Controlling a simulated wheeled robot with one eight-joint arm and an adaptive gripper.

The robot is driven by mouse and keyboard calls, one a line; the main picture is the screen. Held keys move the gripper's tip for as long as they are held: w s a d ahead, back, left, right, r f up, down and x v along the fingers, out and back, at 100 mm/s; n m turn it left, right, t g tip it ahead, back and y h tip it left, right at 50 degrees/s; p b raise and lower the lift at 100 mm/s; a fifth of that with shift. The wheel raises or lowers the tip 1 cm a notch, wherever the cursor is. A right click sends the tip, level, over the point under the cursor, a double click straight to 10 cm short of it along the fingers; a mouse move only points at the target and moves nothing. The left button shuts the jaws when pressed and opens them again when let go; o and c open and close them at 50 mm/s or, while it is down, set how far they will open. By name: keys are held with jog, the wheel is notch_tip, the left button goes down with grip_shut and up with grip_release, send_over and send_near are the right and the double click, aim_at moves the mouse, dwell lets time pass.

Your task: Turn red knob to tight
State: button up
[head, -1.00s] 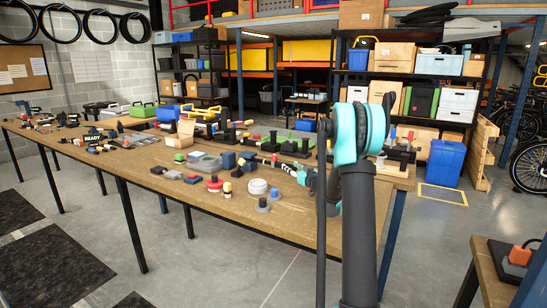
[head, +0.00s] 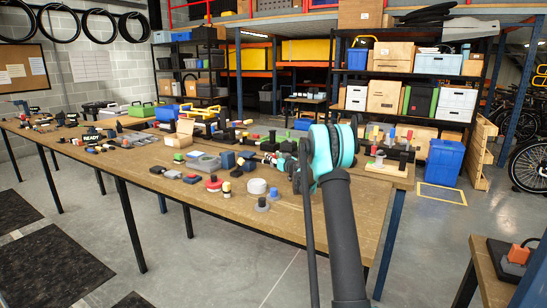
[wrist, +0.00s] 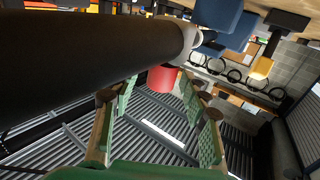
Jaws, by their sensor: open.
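In the wrist view my gripper (wrist: 157,84) has its two green-padded fingers spread apart. A red, round, knob-like piece (wrist: 162,77) shows between and just beyond the fingertips, partly hidden by a thick black cylinder (wrist: 90,45). I cannot tell whether either finger touches it. In the head view my arm reaches over the workbench and its joints largely hide the gripper. Which red part on the bench is the knob, and how far it is turned, I cannot tell.
The wooden workbench (head: 150,165) carries many small parts, among them a red-topped piece (head: 214,184), a white round piece (head: 257,186) and an open cardboard box (head: 179,140). A blue bin (head: 444,164) stands on the floor at right.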

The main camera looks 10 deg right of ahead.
jog(key=shift+w+a, duration=0.1)
jog(key=shift+w, duration=0.15)
grip_shut()
jog(key=shift+a+m+h, duration=0.1)
jog(key=shift+m+h, duration=0.2)
jog(key=shift+h, duration=0.2)
jog(key=m+t+h, duration=0.1)
jog(key=m+h, duration=0.1)
jog(key=h, duration=0.1)
jog(key=shift+a+h, duration=0.1)
jog(key=shift+h, duration=0.2)
jog(key=shift+d+m+h, duration=0.1)
jog(key=shift+m+h, duration=1.2)
jog(key=shift+h, duration=0.55)
jog(key=shift+d+m+h, duration=0.1)
jog(key=shift+m+h, duration=1.2)
jog(key=shift+h, duration=0.55)
